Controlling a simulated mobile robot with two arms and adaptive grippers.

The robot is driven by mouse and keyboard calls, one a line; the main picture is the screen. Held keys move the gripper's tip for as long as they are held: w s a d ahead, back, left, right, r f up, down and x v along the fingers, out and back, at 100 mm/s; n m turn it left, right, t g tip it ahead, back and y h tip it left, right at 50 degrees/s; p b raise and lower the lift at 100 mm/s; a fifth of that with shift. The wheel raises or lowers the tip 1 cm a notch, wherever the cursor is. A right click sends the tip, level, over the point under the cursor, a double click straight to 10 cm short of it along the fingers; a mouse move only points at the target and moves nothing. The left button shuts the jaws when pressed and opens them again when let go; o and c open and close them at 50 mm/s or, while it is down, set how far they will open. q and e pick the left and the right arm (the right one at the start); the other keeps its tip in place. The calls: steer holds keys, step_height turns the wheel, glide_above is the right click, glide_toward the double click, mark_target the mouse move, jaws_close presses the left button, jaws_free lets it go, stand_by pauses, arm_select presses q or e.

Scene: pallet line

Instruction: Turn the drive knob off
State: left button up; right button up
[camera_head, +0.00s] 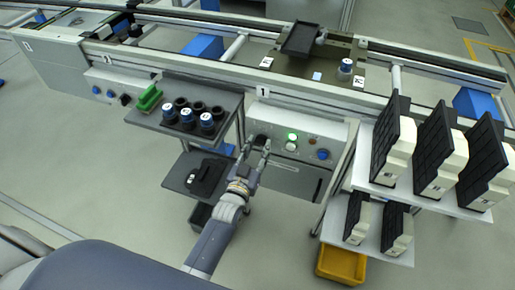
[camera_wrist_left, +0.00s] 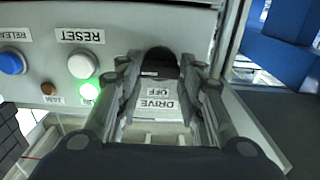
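The black drive knob (camera_wrist_left: 159,62) sits on the front of the grey control panel (camera_head: 334,133). My left gripper (camera_head: 256,147) is in front of the panel's left part. In the left wrist view, the fingers of my left gripper (camera_wrist_left: 161,66) are spread, one on each side of the knob. I cannot tell whether they touch it. The knob's exact pointing direction is not clear. My right gripper is out of view.
A lit green lamp (camera_head: 292,137), a white reset button (camera_wrist_left: 81,63) and a blue button (camera_head: 323,154) are beside the knob. A shelf (camera_head: 152,121) with dark cups stands left. A white rack (camera_head: 430,200) with black-backed boxes stands right, above a yellow bin (camera_head: 341,264).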

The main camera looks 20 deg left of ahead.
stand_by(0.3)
arm_select(q)
steer(key=n+p, duration=0.1)
steer(key=n, duration=0.7)
steer(key=shift+a, duration=0.1)
steer(key=n, duration=0.5)
steer(key=shift+f+b, duration=0.1)
steer(key=shift+b, duration=0.25)
steer(key=n+b, duration=0.1)
steer(key=n, duration=0.3)
steer(key=shift+a+n, duration=0.1)
steer(key=shift+n, duration=0.3)
steer(key=o, duration=1.1)
steer(key=shift+c, duration=0.2)
